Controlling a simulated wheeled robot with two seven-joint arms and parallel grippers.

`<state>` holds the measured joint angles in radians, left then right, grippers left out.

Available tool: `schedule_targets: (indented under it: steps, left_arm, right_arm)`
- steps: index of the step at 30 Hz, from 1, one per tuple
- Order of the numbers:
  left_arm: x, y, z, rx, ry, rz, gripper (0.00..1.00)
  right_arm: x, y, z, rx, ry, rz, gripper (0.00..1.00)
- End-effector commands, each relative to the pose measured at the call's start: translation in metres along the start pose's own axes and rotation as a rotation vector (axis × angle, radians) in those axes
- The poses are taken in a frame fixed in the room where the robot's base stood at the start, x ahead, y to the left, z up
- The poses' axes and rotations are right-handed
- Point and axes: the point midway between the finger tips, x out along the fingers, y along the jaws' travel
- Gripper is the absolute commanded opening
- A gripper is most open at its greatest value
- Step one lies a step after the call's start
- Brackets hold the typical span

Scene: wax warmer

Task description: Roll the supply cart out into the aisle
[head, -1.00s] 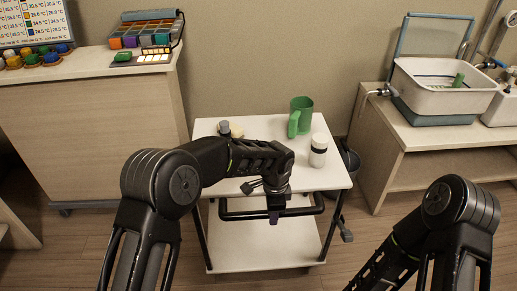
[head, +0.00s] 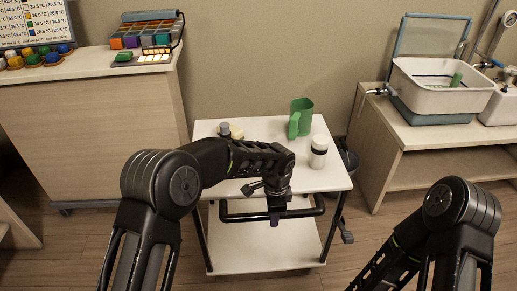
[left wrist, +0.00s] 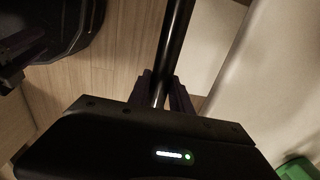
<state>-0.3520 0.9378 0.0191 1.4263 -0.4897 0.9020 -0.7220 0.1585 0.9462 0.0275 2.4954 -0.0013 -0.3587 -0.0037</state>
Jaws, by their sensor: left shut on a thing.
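The supply cart (head: 265,127) is a white two-tier cart with dark legs, standing in front of me against the back wall. Its black handle bar (head: 240,217) runs along the near side below the top shelf and also shows in the left wrist view (left wrist: 174,35). My left gripper (head: 277,214) is shut on this handle, right of its middle. The left wrist view shows both fingers (left wrist: 161,95) around the bar. My right arm shows at lower right, but its gripper is out of view.
A green mug (head: 301,116), a white jar with a dark band (head: 318,152) and small items (head: 230,131) stand on the cart. A wooden cabinet (head: 90,135) is at left and a bench with a basin (head: 440,90) at right. A dark bin (head: 349,158) is close behind the cart's right side.

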Motion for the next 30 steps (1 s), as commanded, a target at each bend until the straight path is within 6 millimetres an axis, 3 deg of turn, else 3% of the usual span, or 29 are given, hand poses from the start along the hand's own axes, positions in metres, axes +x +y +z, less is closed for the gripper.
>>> schedule_targets:
  steps: [30]
  left_arm:
    - [-0.0012, 0.0019, 0.0003, 0.0, -0.002, 0.003, 0.0]
  right_arm:
    - [-0.0014, -0.0005, 0.0, 0.0, 0.0, 0.0, 0.36]
